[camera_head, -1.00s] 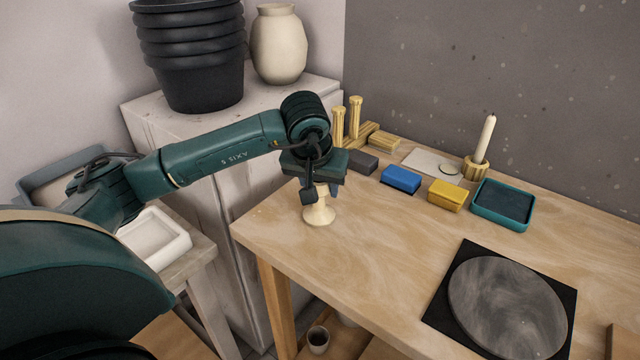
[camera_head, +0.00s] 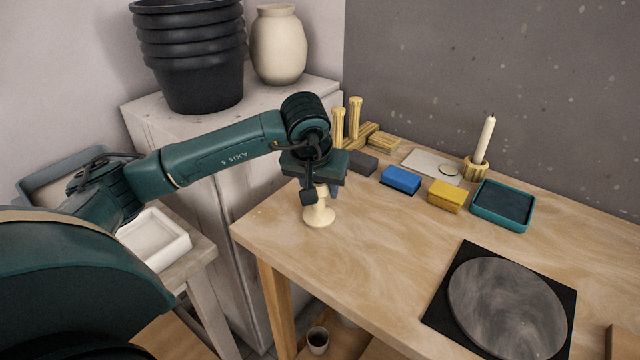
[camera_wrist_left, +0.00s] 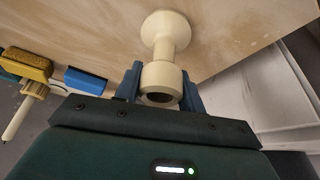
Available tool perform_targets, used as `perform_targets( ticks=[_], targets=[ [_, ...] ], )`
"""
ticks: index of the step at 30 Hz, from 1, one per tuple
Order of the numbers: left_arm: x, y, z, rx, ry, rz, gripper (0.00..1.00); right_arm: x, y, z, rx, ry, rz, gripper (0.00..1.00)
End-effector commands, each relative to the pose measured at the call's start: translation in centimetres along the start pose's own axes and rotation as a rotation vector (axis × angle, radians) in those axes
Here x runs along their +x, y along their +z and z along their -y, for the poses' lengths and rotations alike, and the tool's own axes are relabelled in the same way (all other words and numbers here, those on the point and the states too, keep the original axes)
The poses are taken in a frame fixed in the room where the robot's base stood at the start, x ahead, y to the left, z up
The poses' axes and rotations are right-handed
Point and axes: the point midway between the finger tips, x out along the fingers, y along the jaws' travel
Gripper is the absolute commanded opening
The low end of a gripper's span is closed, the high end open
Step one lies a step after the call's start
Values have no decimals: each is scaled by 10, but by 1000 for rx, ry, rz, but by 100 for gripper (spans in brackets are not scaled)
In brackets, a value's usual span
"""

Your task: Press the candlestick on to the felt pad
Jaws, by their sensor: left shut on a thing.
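A cream candlestick (camera_head: 319,215) with a round flared base is upright at the left end of the wooden table; it also shows in the left wrist view (camera_wrist_left: 166,36). My left gripper (camera_head: 320,191) is above it with its fingers down. In the left wrist view the blue fingers (camera_wrist_left: 160,88) are shut on both sides of its hollow cup. The base looks at the tabletop, but I cannot tell whether it touches. A white sheet (camera_head: 427,161) with a ringed disc (camera_head: 451,169) lies at the back. I cannot tell for certain which thing is the felt pad.
A grey disc (camera_head: 509,306) lies on a black mat at front. The table between is clear.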

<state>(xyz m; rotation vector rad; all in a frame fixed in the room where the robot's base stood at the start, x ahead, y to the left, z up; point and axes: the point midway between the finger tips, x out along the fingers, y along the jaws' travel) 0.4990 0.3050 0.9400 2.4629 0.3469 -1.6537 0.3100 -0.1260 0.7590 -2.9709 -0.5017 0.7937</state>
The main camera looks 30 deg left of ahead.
Motion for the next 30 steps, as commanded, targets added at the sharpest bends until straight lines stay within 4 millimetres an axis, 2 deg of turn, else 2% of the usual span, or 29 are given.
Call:
perform_targets(
  ticks=[24, 30],
  targets=[
    [-50, -21, 0, -1, 1, -6, 10, -16, -29, 4, 1, 0, 0, 36],
    [-54, -23, 0, -1, 0, -5, 10, -17, -31, 4, 1, 0, 0, 36]
  ],
)
